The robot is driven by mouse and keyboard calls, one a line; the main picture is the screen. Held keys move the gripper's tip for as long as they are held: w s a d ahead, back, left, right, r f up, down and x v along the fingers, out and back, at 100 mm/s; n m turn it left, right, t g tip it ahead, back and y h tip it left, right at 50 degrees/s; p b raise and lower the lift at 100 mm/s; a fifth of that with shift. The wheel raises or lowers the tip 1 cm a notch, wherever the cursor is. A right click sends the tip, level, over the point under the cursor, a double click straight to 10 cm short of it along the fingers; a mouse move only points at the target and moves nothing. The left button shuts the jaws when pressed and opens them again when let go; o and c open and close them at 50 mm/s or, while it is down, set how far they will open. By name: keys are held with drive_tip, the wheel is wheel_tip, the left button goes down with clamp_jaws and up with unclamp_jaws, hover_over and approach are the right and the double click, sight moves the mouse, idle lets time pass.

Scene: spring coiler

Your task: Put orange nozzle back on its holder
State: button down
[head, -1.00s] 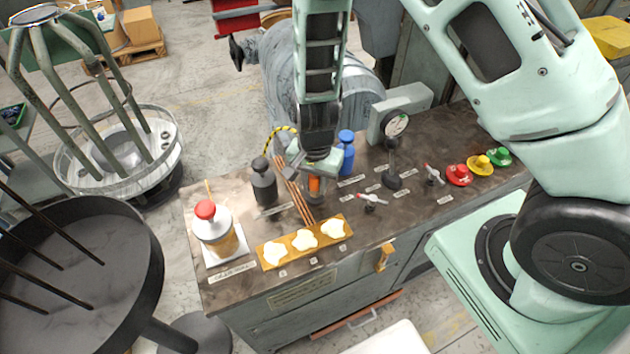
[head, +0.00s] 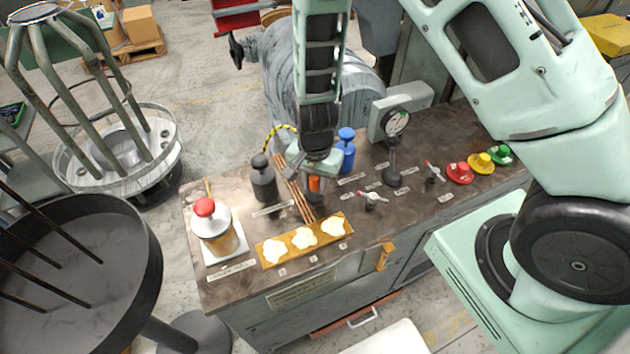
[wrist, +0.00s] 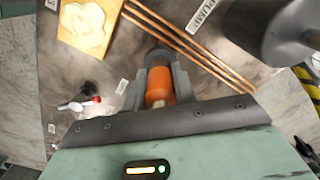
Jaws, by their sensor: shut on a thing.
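The orange nozzle (wrist: 159,86) is between the two fingers of my gripper (wrist: 158,80) in the wrist view. In the head view the orange nozzle (head: 314,184) shows just under my gripper (head: 314,178), over the bench top. My gripper is shut on it. A dark round piece lies at the nozzle's far end in the wrist view; I cannot tell whether it is the holder or part of the nozzle. No separate holder can be made out with certainty.
Copper rods (head: 294,190) lie just left of my gripper. A dark bottle (head: 263,180) and a blue bottle (head: 346,152) stand on either side. A wooden board (head: 305,239) with pale pieces is in front. A gauge (head: 396,122), valves and colored buttons are to the right.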

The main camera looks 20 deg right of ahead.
drive_tip(key=shift+f, duration=0.1)
drive_tip(key=c, duration=1.1)
unclamp_jaws()
drive_tip(key=shift+o, duration=0.2)
wheel_tip(320, 180, up, 30)
drive_tip(key=p, duration=1.4)
drive_tip(key=shift+r+p, duration=0.25)
drive_tip(key=shift+p, duration=0.1)
